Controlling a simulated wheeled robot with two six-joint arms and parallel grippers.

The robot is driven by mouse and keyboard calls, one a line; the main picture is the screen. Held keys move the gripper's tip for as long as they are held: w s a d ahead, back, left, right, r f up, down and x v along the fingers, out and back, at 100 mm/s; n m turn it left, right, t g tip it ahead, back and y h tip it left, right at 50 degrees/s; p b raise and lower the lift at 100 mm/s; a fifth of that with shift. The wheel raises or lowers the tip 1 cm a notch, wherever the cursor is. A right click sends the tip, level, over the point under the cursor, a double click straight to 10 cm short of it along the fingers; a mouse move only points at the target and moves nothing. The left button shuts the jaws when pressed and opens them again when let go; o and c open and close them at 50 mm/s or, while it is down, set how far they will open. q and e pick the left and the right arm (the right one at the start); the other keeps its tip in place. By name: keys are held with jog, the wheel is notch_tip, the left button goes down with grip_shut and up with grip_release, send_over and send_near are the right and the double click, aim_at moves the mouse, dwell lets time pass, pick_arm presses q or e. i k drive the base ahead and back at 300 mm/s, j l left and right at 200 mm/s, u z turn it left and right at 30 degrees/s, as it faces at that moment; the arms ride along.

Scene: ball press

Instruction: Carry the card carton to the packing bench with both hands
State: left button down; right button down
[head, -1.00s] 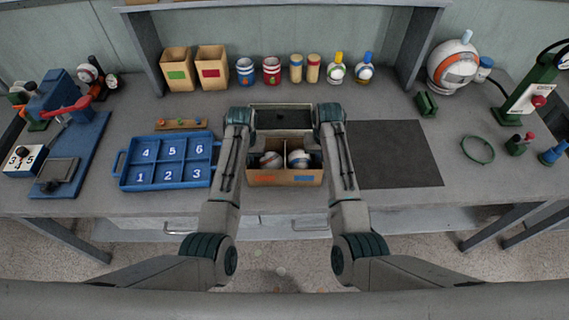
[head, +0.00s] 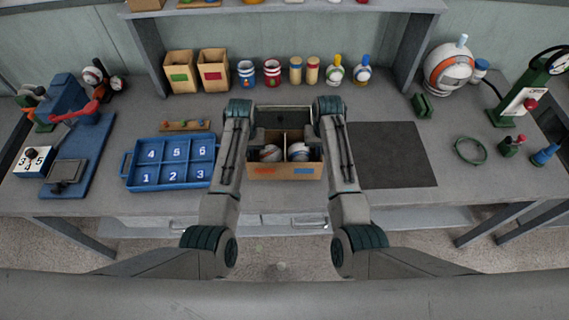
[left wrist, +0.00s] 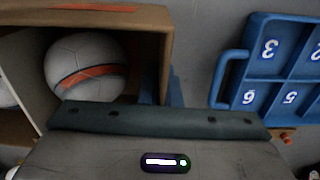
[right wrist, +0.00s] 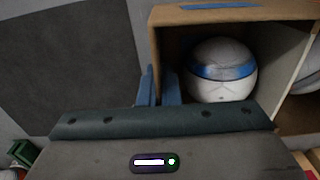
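The card carton (head: 262,173) is open-topped, with orange and blue marks and a divider. It holds an orange-striped ball (left wrist: 85,68) on the left and a blue-striped ball (right wrist: 220,70) on the right. My left gripper (left wrist: 173,90) is at the carton's left wall, with blue fingers against it. My right gripper (right wrist: 160,90) has blue fingers on both sides of the right wall. Both appear shut on the walls, though the wrist housings hide part of the fingers. The carton appears level and held over the bench (head: 300,205); its underside is hidden.
A blue numbered tray (head: 171,187) lies left of the carton; a dark mat (head: 390,155) lies right. Boxes (head: 213,70), cans (head: 272,72) and bottles stand behind. A blue press (head: 75,150) is at far left. A green ring (head: 470,151) and a round helmet-like object (head: 447,68) are at right.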

aim_at(378, 152)
jog(key=i+l, duration=0.1)
jog(key=l, duration=1.1)
jog(key=i+l, duration=0.15)
jog(key=l, duration=0.5)
jog(key=j+u, duration=0.05)
